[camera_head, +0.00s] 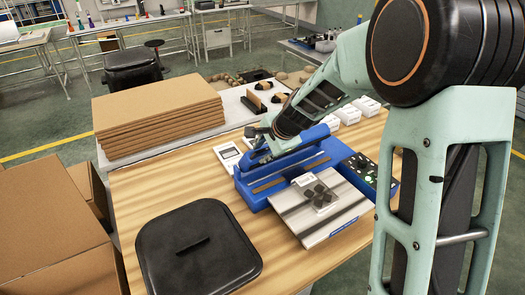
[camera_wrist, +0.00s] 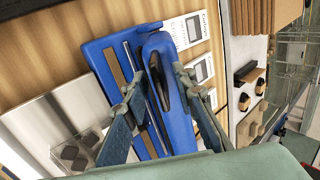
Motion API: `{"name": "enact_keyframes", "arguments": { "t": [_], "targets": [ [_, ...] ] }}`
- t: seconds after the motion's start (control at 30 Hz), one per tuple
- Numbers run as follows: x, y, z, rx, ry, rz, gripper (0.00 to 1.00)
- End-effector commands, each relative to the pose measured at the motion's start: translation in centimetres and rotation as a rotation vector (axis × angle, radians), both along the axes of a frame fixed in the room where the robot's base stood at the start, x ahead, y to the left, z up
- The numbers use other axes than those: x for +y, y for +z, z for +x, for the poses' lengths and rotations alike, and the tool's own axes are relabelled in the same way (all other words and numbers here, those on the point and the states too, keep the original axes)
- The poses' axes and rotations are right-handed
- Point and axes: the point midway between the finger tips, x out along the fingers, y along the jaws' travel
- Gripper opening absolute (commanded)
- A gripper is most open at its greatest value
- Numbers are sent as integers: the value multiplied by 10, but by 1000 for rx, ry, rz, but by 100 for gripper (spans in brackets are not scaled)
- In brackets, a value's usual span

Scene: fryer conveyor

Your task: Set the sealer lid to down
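The blue sealer (camera_head: 247,193) stands on the wooden table, with a dark strip along its base. Its long blue lid (camera_head: 298,147) appears raised at the back, apart from the base strip; the exact angle is hard to tell. In the wrist view the lid (camera_wrist: 180,125) runs beside the base (camera_wrist: 98,50) and carries a black handle (camera_wrist: 159,84). My gripper (camera_head: 261,146) is at the left part of the lid. In the wrist view my gripper (camera_wrist: 158,77) is open, its fingers on either side of the handle with gaps visible. Contact cannot be told.
A metal plate (camera_head: 340,217) with dark pieces in a bag (camera_head: 318,194) lies in front of the sealer. A black lid-like cover (camera_head: 197,250) lies at the front left. Stacked cardboard (camera_head: 158,120) stands behind left. A dark control panel (camera_head: 371,177) is at right, white packs (camera_head: 348,114) behind.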

Motion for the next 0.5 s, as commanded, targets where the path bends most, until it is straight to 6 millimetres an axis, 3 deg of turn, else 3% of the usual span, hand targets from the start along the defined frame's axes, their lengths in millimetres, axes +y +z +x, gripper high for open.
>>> {"name": "enact_keyframes", "arguments": {
  "t": [0.3, 0.5],
  "targets": [
    [0, -1, 1, -1, -1, 0, 24],
    [0, -1, 1, 0, -1, -1, 2]
  ]
}}
